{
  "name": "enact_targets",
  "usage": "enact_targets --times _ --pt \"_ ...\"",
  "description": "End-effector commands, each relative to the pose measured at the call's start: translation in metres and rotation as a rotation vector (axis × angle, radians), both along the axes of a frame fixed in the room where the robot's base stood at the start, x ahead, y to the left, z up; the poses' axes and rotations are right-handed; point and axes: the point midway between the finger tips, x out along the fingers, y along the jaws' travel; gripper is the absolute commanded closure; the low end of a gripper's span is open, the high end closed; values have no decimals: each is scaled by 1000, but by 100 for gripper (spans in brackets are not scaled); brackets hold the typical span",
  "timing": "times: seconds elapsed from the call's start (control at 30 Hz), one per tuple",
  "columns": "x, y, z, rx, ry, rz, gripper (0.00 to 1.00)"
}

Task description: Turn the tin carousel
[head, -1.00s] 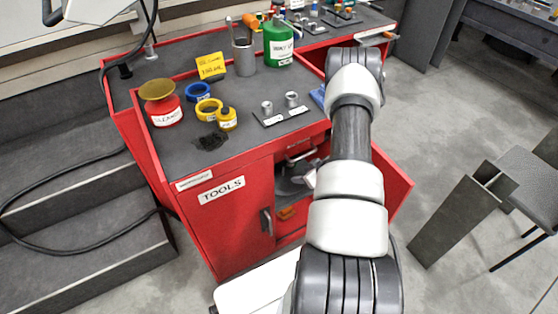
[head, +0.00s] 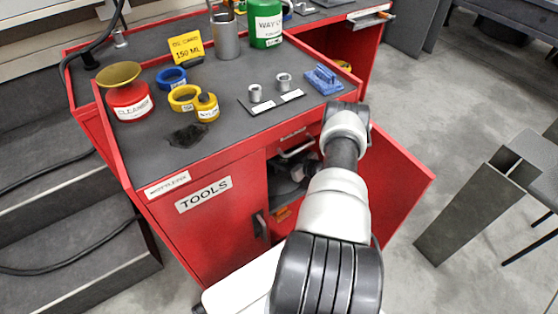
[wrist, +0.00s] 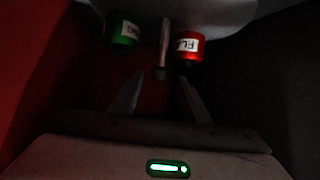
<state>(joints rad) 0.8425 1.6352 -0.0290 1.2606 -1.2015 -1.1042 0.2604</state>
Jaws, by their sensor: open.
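The tin carousel shows in the wrist view as a grey round plate (wrist: 215,12) along the top edge. A green tin (wrist: 123,30) and a red tin (wrist: 188,46) with white labels sit by it, with a grey post (wrist: 164,45) between them. My gripper (wrist: 161,77) is open, its two fingers apart and pointing toward the post's end. The post's end appears between the fingertips; I cannot tell whether they touch it. In the head view my arm reaches into the open red cabinet (head: 215,232), and its dark inside hides most of the carousel and my gripper.
The open red door (head: 402,190) stands right of my arm. The cabinet top holds a red cleaner tin (head: 129,102), tape rolls, a blue tool (head: 323,79) and a green can (head: 265,24). The wrist view is dark.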

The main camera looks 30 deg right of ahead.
Motion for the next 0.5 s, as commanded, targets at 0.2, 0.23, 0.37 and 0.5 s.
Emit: enact_targets --times 0.2,0.23,0.37,0.5 --pt "5 1 -2 0 1 0 57" --pt "5 1 -2 -1 1 -1 57" --pt "5 1 -2 -1 1 -1 62" --pt "5 1 -2 -1 1 -1 86"
